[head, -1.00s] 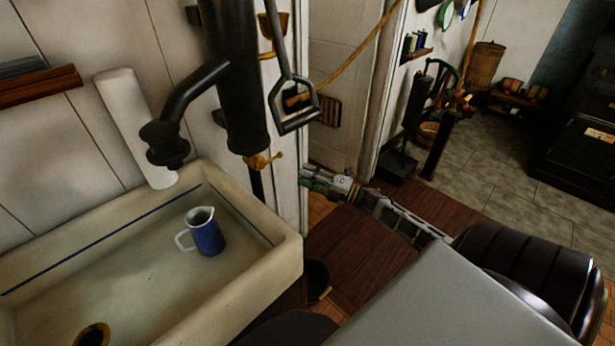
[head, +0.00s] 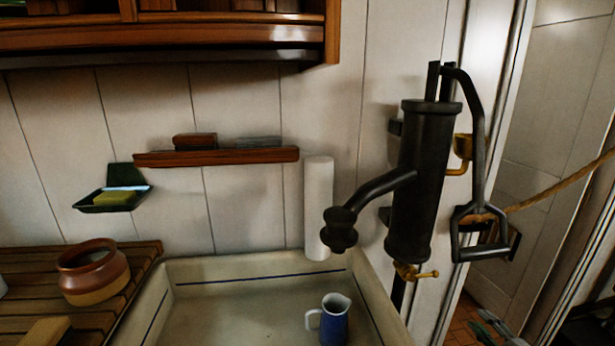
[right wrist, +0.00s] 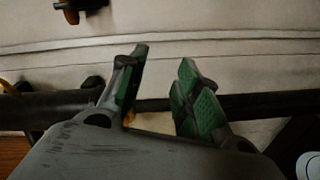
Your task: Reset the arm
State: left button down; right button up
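My right gripper (head: 490,328) shows only in part at the bottom right of the head view, beside the sink and below the pump handle. In the right wrist view my right gripper (right wrist: 163,82) has its two green-padded fingers spread apart, with nothing held between them. A dark bar (right wrist: 152,105) runs across behind the fingers there, against a pale panelled wall. My left gripper is in neither view.
A black hand pump (head: 418,190) with a hanging handle stands right of the pale sink (head: 225,265). A blue and white jug (head: 334,325) stands in the sink. A brown pot (head: 93,280) sits on the slatted board (head: 140,262) at left. A rope (head: 560,188) crosses the doorway.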

jog(key=s+d+f+m+g+h, duration=0.2)
jog(key=s+d+f+m, duration=0.15)
jog(key=f, duration=0.35)
jog(key=s+d+f+m+g+h, duration=0.2)
jog(key=s+d+f, duration=0.15)
jog(key=f, duration=0.35)
jog(key=s+d+f+m+g+h, duration=0.1)
jog(key=s+d+f+m+h, duration=0.1)
jog(key=d+f, duration=0.4)
jog(key=s+a+f+m+g+h, duration=0.1)
jog(key=s+f+m+g, duration=0.4)
jog(key=s+f, duration=1.3)
jog(key=s+a+f+g+y, duration=0.1)
jog(key=s+a+f+g, duration=0.2)
jog(key=s+a+f, duration=0.5)
jog(key=s+a+f+g, duration=0.2)
jog(key=s+a+f, duration=0.3)
jog(key=s, duration=0.4)
jog(key=s+a+f+y, duration=0.1)
jog(key=a+f, duration=0.1)
jog(key=a, duration=0.7)
jog(key=s+a+f+g+y+p, duration=0.1)
jog(key=s+a+f, duration=0.1)
jog(key=a, duration=0.6)
jog(key=shift+s+a+f+m, duration=0.25)
jog(key=shift+a+f+m, duration=0.1)
jog(key=shift+m, duration=0.1)
